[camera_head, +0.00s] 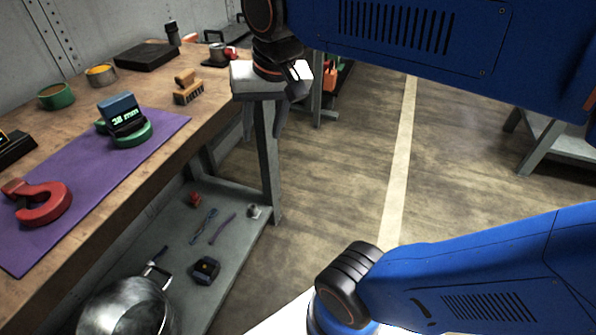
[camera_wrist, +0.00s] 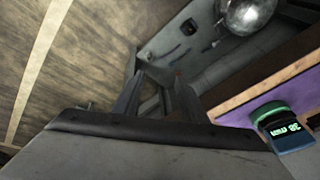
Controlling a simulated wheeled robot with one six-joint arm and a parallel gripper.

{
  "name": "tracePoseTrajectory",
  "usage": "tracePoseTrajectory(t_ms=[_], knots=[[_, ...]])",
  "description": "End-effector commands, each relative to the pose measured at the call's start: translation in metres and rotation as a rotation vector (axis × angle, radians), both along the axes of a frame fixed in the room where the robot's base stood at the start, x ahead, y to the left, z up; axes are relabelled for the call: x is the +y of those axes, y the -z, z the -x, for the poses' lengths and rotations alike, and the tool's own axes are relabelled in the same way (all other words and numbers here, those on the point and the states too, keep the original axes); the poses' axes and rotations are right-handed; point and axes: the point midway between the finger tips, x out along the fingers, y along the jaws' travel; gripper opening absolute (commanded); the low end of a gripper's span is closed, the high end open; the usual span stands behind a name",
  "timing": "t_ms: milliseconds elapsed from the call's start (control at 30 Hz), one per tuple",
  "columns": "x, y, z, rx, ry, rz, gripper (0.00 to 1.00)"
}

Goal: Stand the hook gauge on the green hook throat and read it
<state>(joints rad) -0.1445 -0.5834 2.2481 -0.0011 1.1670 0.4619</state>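The hook gauge (camera_head: 122,113), a blue-topped block with a dark lit display, sits upright on the green hook (camera_head: 131,137) on the purple mat. Its display reads 38 mm; the gauge also shows in the wrist view (camera_wrist: 287,133), on the green hook (camera_wrist: 268,110). The gauge hides much of the hook, so its throat cannot be made out. A red hook (camera_head: 42,205) lies nearer on the mat. My gripper (camera_head: 264,133) is open and empty, pointing down past the bench's right edge, apart from the gauge. Its spread fingers show in the wrist view (camera_wrist: 157,105).
The purple mat (camera_head: 100,170) lies on the wooden bench. A brush (camera_head: 187,88), a green tin (camera_head: 56,96), a yellow tin (camera_head: 101,75) and a dark case (camera_head: 147,56) stand behind. A metal pot (camera_head: 125,308) and small tools rest on the lower shelf.

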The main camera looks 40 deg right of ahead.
Motion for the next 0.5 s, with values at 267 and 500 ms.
tracePoseTrajectory(t_ms=[267,500], knots=[[-0.035,0.081,0.054,-0.092,-0.226,0.118,0.39],[-0.041,0.101,0.066,-0.114,-0.291,0.156,0.39]])
